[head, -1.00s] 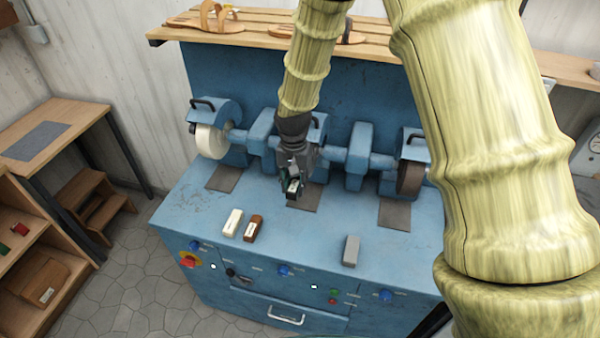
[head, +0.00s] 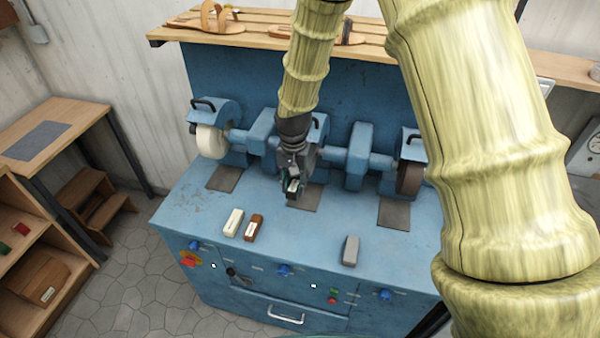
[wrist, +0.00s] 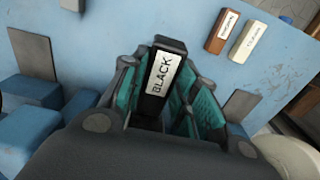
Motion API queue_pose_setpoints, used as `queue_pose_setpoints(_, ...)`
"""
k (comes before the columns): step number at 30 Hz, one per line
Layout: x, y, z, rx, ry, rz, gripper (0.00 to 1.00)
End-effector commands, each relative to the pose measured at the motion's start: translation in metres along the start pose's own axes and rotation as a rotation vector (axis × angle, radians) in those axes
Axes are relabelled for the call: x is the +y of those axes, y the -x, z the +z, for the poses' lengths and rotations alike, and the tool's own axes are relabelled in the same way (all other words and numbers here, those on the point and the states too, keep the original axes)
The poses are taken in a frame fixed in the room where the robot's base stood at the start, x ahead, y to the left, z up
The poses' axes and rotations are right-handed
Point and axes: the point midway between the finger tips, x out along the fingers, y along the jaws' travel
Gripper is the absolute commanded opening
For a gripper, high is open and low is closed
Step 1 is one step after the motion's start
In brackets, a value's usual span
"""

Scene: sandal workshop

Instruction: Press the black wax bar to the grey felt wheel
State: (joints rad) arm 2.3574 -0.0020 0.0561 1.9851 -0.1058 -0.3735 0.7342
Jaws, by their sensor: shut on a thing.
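My gripper (head: 292,186) is shut on the black wax bar, in front of the middle of the blue machine. In the wrist view the black bar (wrist: 161,78), with a white "BLACK" label, sticks out between the teal-lined fingers. The middle wheel position lies behind my gripper and wrist; only part of its blue hood (head: 319,124) shows, so I cannot see a grey felt wheel there or whether the bar touches one. A white wheel (head: 211,141) is at the left and a dark wheel (head: 410,178) at the right.
A white bar (head: 233,222), a brown bar (head: 254,228) and a grey bar (head: 351,250) lie on the blue machine top (head: 300,236). Blue housings and the shaft stand beside my gripper. A slatted shelf (head: 260,36) with sandals runs above.

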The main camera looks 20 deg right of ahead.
Motion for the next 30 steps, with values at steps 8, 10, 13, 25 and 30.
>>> queue_pose_setpoints(8, 0.0, -0.001, 0.003, 0.0, 0.001, 0.0, 0.02)
queue_pose_setpoints(10, 0.0, -0.002, 0.008, 0.0, 0.002, 0.001, 0.02)
queue_pose_setpoints(13, 0.0, -0.004, 0.014, -0.001, 0.002, 0.002, 0.02)
queue_pose_setpoints(25, 0.0, -0.009, 0.037, -0.001, 0.002, 0.002, 0.02)
queue_pose_setpoints(30, 0.0, -0.012, 0.047, -0.001, 0.001, 0.002, 0.02)
